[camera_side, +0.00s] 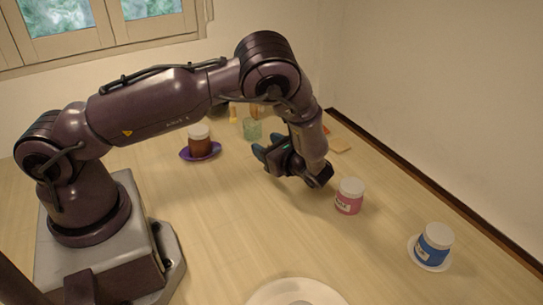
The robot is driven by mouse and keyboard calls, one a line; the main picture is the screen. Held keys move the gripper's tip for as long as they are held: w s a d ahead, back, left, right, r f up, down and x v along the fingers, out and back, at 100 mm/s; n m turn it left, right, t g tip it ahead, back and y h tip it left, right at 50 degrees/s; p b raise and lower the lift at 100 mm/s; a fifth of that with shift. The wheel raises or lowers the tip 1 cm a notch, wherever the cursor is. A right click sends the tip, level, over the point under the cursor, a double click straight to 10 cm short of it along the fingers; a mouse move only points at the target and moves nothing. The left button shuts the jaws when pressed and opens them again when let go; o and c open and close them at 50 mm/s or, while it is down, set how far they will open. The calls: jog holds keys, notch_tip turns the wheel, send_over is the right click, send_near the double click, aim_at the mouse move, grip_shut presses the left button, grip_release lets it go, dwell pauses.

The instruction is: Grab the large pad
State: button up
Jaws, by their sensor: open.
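My gripper (264,158) hangs above the table right of the middle, with its dark fingers pointing left. It is open and nothing shows between the fingers. A flat tan piece (340,145), perhaps a pad, lies on the table behind and right of my gripper, apart from it. A small orange-red thing (325,130) shows beside it, partly hidden by my arm. I cannot tell which of these is the large pad.
A brown jar (200,145) stands on a purple saucer (186,154); a green glass (252,129) is behind my gripper. A pink jar (349,197) and a blue jar (434,245) on a white saucer stand right. A white plate (262,294) lies in front. The table's middle is clear.

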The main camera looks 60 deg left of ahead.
jog(key=w+r+m+t+y, duration=0.2)
jog(key=w+m+t, duration=0.1)
jog(key=w, duration=0.2)
jog(key=f, duration=0.7)
jog(key=shift+s+a+f, duration=0.15)
jog(key=shift+s+f, duration=0.1)
jog(key=shift+s, duration=0.1)
jog(key=shift+a+f, duration=0.15)
jog(key=shift+a, duration=3.65)
grip_shut()
